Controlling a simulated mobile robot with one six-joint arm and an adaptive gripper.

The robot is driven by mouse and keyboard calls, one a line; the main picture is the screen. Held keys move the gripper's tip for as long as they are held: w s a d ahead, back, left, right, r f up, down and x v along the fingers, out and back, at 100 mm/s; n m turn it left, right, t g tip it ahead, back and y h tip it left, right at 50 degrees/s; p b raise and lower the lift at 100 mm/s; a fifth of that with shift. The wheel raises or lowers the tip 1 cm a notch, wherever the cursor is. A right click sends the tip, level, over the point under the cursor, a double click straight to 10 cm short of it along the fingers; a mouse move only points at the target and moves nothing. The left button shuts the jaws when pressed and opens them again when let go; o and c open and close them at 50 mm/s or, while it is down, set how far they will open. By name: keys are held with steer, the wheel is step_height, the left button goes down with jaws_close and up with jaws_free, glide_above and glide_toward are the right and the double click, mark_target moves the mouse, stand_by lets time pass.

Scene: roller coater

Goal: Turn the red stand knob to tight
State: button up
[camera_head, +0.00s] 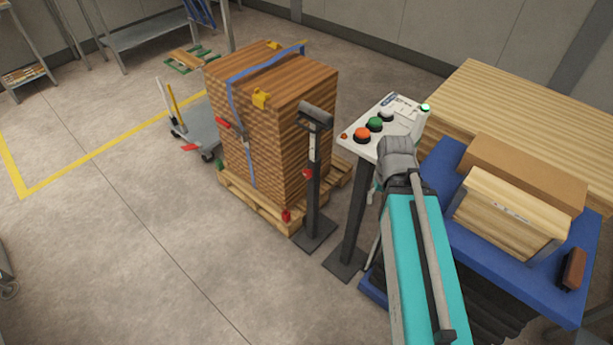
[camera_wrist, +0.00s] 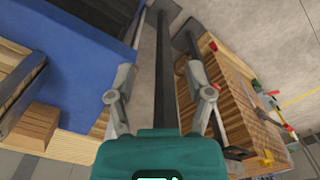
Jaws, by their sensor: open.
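The roller stand (camera_head: 313,180) is a dark upright post on a flat base, with a roller on top, in front of the pallet of stacked boards. Its small red knob (camera_head: 307,174) sits partway up the post. In the wrist view a small red knob (camera_wrist: 213,46) shows at upper right, beyond my right finger. My gripper (camera_wrist: 158,78) is open and empty, its two fingers apart and clear of the knob. The knob's tight or loose setting cannot be read.
A control panel (camera_head: 386,120) with several buttons stands on a dark post (camera_head: 353,215) right of the roller stand; in the wrist view a dark post (camera_wrist: 163,75) lies behind the finger gap. A blue table (camera_head: 470,245) is at right. Floor (camera_head: 120,240) at left is clear.

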steer(key=shift+o, duration=1)
steer(key=shift+w+f, duration=0.15)
steer(key=shift+f, duration=0.1)
steer(key=shift+o, duration=0.4)
steer(key=shift+w+f+b, duration=0.15)
steer(key=shift+f+b, duration=0.2)
steer(key=shift+b, duration=0.2)
steer(key=w+a+f+n+t+h+b, duration=0.2)
steer(key=w+f+n+h+b, duration=0.45)
steer(key=f+b, duration=0.55)
steer(key=n+t+h+b, duration=0.5)
steer(key=n+t+b, duration=0.7)
steer(key=n+b, duration=1.8)
glide_toward(306, 175)
steer(key=s+a+m+b, duration=0.2)
steer(key=s+m+b, duration=0.1)
steer(key=m+b, duration=0.4)
steer(key=shift+w+d+y, duration=0.1)
steer(key=shift+w+y, duration=0.05)
steer(key=shift+y, duration=0.1)
steer(key=shift+w, duration=0.1)
steer(key=x, duration=1.3)
steer(key=shift+w+d, duration=0.2)
steer(key=shift+w, duration=0.05)
